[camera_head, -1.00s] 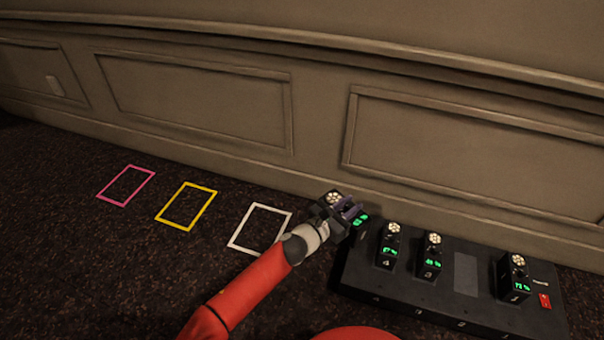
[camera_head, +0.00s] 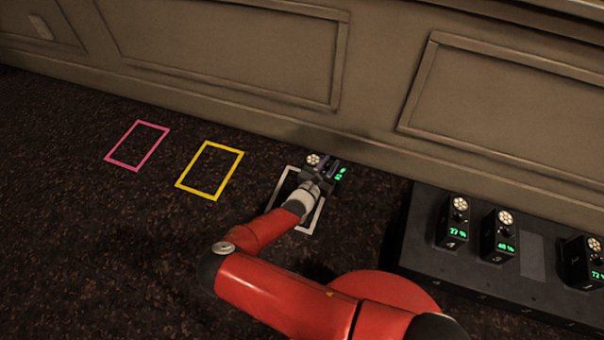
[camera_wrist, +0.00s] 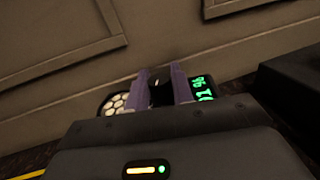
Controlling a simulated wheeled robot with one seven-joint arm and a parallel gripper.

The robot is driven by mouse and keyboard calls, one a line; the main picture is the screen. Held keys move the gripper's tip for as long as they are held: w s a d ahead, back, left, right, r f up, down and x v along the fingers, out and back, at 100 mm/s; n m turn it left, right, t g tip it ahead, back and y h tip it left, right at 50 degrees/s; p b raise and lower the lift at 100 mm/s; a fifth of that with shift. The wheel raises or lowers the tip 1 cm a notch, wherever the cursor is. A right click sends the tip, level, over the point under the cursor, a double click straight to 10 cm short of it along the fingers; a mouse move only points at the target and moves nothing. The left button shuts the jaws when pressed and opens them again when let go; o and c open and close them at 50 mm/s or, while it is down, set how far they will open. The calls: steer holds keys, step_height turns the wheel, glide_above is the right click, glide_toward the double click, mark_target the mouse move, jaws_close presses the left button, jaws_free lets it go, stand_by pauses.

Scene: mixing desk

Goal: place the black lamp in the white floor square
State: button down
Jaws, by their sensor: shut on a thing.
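The black lamp (camera_head: 338,177) is in my gripper (camera_head: 322,170), with its round light head and green display showing at either side of the jaws. In the wrist view the purple fingers (camera_wrist: 171,86) are shut on the lamp, whose display (camera_wrist: 201,88) is to the right and light head (camera_wrist: 114,104) to the left. The white floor square (camera_head: 318,214) lies on the carpet, partly hidden by my arm and gripper. In the head view the lamp appears over the far end of the square; I cannot tell its height above the floor.
A yellow square (camera_head: 240,158) and a pink square (camera_head: 135,166) lie to the left. A black charging base (camera_head: 420,240) with several similar lamps stands at the right. The panelled wall (camera_head: 380,140) runs close behind.

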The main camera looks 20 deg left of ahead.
steer(key=s+a+f+n+t+y+b, duration=0.1)
steer(key=a+f+n+y, duration=0.3)
steer(key=a, duration=0.5)
step_height(320, 180, down, 7)
steer(key=m+b, duration=0.1)
steer(key=b, duration=0.5)
steer(key=shift+s+d+f, duration=0.15)
steer(key=shift+f+b, duration=0.45)
steer(key=shift+b, duration=0.1)
